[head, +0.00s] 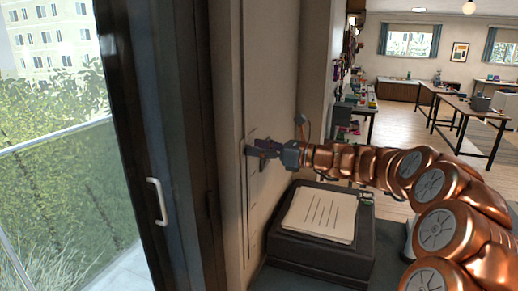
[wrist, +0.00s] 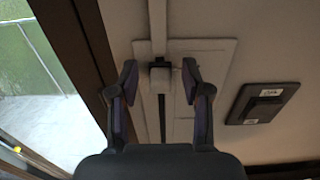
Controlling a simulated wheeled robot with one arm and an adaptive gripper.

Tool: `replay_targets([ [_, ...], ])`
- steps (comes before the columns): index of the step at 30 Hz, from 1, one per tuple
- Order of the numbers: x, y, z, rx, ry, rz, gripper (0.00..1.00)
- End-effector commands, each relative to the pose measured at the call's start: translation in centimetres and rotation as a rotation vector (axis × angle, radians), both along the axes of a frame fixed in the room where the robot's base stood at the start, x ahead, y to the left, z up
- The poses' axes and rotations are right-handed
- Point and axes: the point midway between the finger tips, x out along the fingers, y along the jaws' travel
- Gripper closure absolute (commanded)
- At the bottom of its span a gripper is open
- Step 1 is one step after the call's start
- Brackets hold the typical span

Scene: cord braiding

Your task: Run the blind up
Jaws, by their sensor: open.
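My gripper (head: 263,150) is at the wall beside the dark window frame, with its fingers pointing at the wall. In the wrist view its two fingers (wrist: 159,82) are spread apart. A pale plate (wrist: 213,60) lies behind the block on the wall. I cannot tell whether either finger touches the block. No blind can be made out in the window (head: 55,130).
A dark framed panel (wrist: 264,103) is on the wall right of the fingers. The frame has a white handle (head: 157,201). Below my arm, a black box (head: 320,253) bears a lined pale sheet (head: 318,214). Worktables (head: 470,112) stand far behind at right.

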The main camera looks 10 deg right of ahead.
Motion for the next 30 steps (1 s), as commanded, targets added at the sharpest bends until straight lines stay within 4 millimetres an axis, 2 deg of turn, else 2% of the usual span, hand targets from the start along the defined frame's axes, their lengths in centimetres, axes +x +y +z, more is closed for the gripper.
replay_targets([
  [7,-0.1,-0.3,-0.1,0.000,0.001,-0.001,0.52],
  [11,-0.6,-1.3,0.0,0.001,0.001,-0.004,0.52],
  [21,-3.9,-6.8,-0.1,0.000,0.000,-0.007,0.52],
  [30,-5.9,-9.9,-0.1,0.001,0.001,-0.003,0.52],
])
